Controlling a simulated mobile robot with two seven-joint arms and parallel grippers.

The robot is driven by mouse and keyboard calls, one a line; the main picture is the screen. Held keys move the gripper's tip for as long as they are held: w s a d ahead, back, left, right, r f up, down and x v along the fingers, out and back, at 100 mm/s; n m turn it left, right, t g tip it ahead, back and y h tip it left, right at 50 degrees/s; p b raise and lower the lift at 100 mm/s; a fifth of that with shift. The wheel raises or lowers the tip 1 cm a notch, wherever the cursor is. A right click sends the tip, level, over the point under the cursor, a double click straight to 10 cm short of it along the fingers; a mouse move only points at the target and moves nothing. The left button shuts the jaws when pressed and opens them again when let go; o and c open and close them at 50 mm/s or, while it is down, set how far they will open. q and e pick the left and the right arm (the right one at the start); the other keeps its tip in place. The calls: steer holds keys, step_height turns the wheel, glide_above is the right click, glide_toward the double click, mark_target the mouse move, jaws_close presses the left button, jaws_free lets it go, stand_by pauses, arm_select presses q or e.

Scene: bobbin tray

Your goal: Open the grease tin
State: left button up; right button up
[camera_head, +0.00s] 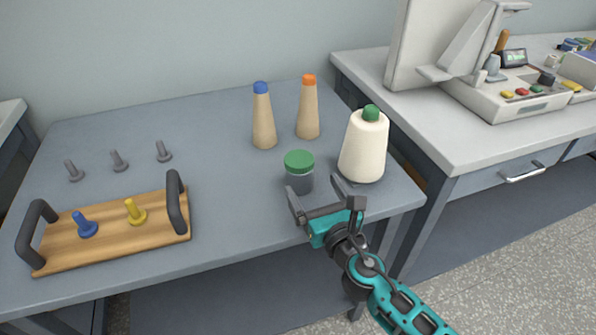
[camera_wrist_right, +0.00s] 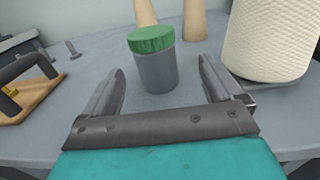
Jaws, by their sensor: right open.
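The grease tin (camera_head: 299,180) is a small grey can that stands upright near the front right of the table. Its green lid (camera_head: 299,161) sits on top. My right gripper (camera_head: 318,192) is open and empty, just in front of the tin. In the right wrist view the grey tin (camera_wrist_right: 156,72) with its green lid (camera_wrist_right: 151,40) stands ahead, between the directions of the two spread fingers (camera_wrist_right: 163,85); I see no contact. My left gripper does not show in either view.
A large cream thread cone (camera_head: 363,147) with a green tip stands close right of the tin. Two tan cones, blue-topped (camera_head: 263,120) and orange-topped (camera_head: 308,110), stand behind. A wooden tray (camera_head: 110,241) with pegs lies at left, and the table's middle is clear.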

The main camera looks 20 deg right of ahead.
mark_target(307, 178)
steer(key=w, duration=0.3)
steer(key=shift+w+a, duration=0.1)
steer(key=shift+a, duration=0.05)
steer(key=shift+w+a+r, duration=0.1)
steer(key=shift+w+a, duration=0.1)
steer(key=shift+w, duration=0.7)
steer(key=shift+w+a+f, duration=0.1)
steer(key=shift+w+a, duration=0.05)
steer(key=shift+w, duration=0.75)
steer(key=shift+w+a+r, duration=0.1)
steer(key=shift+w+a, duration=0.1)
steer(key=shift+w, duration=0.7)
steer(key=c, duration=1.2)
